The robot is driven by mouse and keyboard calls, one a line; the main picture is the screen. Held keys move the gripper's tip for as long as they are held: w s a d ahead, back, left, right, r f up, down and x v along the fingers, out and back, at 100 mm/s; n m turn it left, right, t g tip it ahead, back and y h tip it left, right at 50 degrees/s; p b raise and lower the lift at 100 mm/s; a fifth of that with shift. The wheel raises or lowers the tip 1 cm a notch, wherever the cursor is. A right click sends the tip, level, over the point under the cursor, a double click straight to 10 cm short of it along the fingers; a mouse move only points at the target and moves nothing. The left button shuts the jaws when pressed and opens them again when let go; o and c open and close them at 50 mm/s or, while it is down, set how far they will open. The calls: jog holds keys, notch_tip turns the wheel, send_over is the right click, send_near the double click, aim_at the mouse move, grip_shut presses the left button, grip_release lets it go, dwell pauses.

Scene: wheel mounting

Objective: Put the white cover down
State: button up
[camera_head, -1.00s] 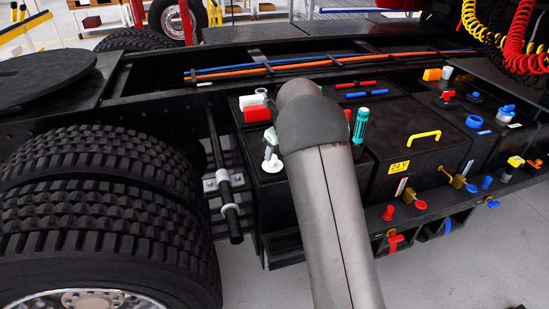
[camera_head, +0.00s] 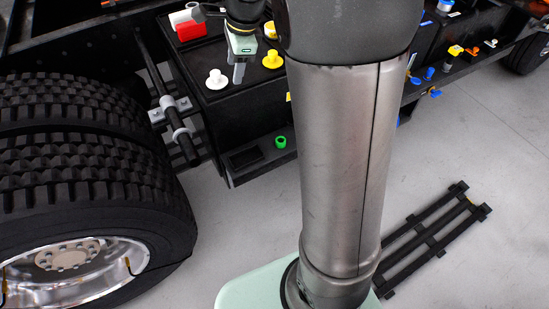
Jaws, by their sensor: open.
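The white cover (camera_head: 216,79) stands upright on the black top of the box (camera_head: 204,55), near its left front edge, with its flange down and its knob up. My gripper (camera_head: 238,75) is just to the right of the cover, pointing down, and looks apart from it. The jaws are open and nothing shows between them. The narrow view of the fingers hides the gap. My arm covers the right part of the box top.
A yellow cover (camera_head: 272,60) stands right of my gripper. A red and white block (camera_head: 188,25) sits behind. A green ring-shaped part (camera_head: 281,141) rests on a lower ledge. Big tyres (camera_head: 90,190) stand at left. A black rack (camera_head: 432,238) lies on the floor.

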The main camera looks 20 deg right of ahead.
jog(key=s+f+n+h, duration=0.1)
jog(key=s+f+n, duration=0.2)
jog(key=s+n, duration=0.6)
jog(key=s+a+f+n+g+h, duration=0.1)
jog(key=s+f+n, duration=0.2)
jog(key=s+n, duration=0.7)
jog(key=s, duration=0.8)
jog(key=shift+a+f, duration=0.2)
